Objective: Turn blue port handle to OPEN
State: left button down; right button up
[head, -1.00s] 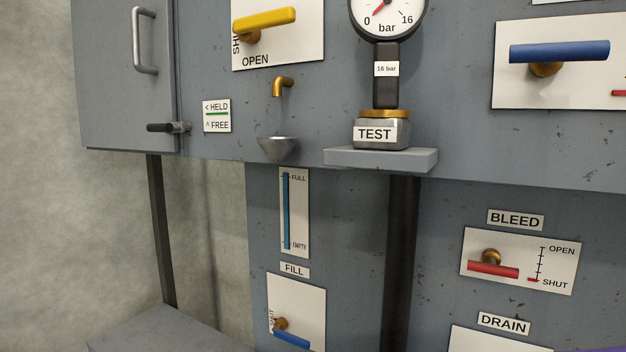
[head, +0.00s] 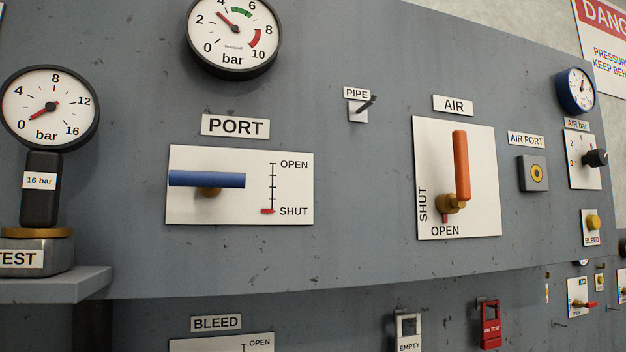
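The blue port handle (head: 207,179) lies level on a brass stem, on a white plate (head: 240,215) under the PORT label (head: 235,126). A scale on the plate's right side runs from OPEN at the top to SHUT at the bottom. A small red marker (head: 267,211) sits at SHUT. Neither of my grippers shows in the head view.
Right of the port plate, an orange AIR handle (head: 461,165) stands upright. A gauge (head: 233,35) is above PORT. The TEST gauge (head: 50,106) stands on a shelf (head: 60,284) at left. The panel around the port plate is clear.

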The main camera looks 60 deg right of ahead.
aim_at(209, 180)
jog(key=z, duration=1.45)
jog(key=k+l, duration=0.25)
jog(key=l, duration=0.25)
